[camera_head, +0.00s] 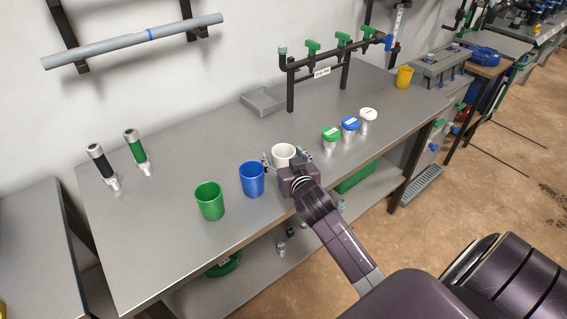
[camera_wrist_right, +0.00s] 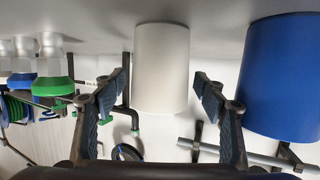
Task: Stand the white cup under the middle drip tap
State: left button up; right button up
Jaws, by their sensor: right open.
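The white cup (camera_head: 284,152) stands upright on the grey workbench, to the right of the blue cup. My right gripper (camera_head: 286,162) is open at the cup's near side, with one finger on each side of it. In the right wrist view the picture is upside down; the white cup (camera_wrist_right: 162,60) shows between the two open fingers (camera_wrist_right: 161,86), with gaps on both sides. The middle drip tap (camera_head: 343,38) is green and sits on the dark manifold pipe (camera_head: 328,60) at the back of the bench. My left gripper is not in view.
A blue cup (camera_head: 252,180) stands close left of my right gripper, with a green cup (camera_head: 209,201) further left. A grey tray (camera_head: 263,101) lies behind. A yellow cup (camera_head: 404,77) stands far right.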

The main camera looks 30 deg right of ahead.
jog(key=c, duration=1.1)
jog(key=shift+c, duration=0.2)
jog(key=shift+r, duration=0.1)
